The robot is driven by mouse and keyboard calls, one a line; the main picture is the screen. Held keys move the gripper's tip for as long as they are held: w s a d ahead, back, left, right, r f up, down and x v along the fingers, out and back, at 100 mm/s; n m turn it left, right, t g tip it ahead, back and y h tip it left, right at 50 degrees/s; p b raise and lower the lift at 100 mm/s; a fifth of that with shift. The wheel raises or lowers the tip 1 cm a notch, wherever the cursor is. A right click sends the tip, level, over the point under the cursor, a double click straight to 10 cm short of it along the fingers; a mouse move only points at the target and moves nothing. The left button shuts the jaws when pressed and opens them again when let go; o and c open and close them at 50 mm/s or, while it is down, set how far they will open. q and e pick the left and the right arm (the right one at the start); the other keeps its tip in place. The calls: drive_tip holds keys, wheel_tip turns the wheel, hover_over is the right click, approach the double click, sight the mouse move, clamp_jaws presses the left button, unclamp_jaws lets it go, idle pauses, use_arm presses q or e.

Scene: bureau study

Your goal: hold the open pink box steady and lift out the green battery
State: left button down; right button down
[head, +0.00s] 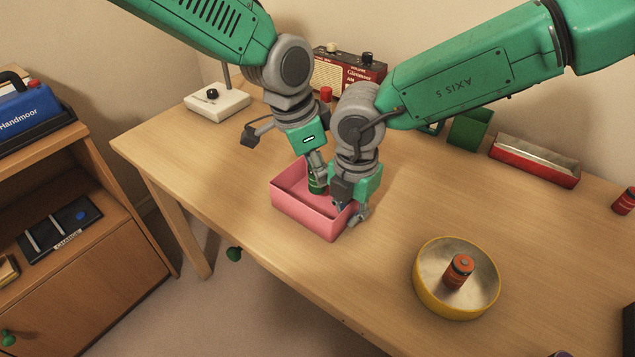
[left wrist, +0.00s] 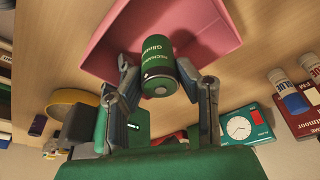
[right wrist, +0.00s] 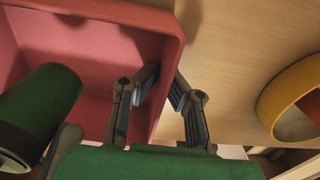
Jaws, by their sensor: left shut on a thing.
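The open pink box (head: 303,217) stands on the wooden desk near its front edge. The green battery (head: 316,187) is upright inside the box, partly hidden by my grippers. My left gripper (head: 318,174) reaches down into the box and is shut on the battery. The left wrist view shows the battery (left wrist: 158,60) between the fingers; whether its base touches the box floor I cannot tell. My right gripper (head: 356,211) is at the box's right wall. In the right wrist view its fingers (right wrist: 166,75) close on either side of that wall, with the battery (right wrist: 38,112) to the left.
A yellow round tray (head: 424,290) holding an orange-red battery (head: 459,270) is to the right. Behind are a red radio (head: 350,75), a green bin (head: 470,130), a red and white tray (head: 534,165) and a white base (head: 217,102). The desk's front middle is clear.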

use_arm(q)
wheel_tip(320, 180, up, 6)
drive_tip(key=shift+f, duration=0.2)
use_arm(e)
drive_tip(key=c, duration=1.6)
unclamp_jaws()
drive_tip(key=shift+c, duration=0.2)
wheel_tip(320, 180, up, 12)
drive_tip(key=shift+f, duration=0.1)
use_arm(q)
drive_tip(key=shift+f, duration=0.1)
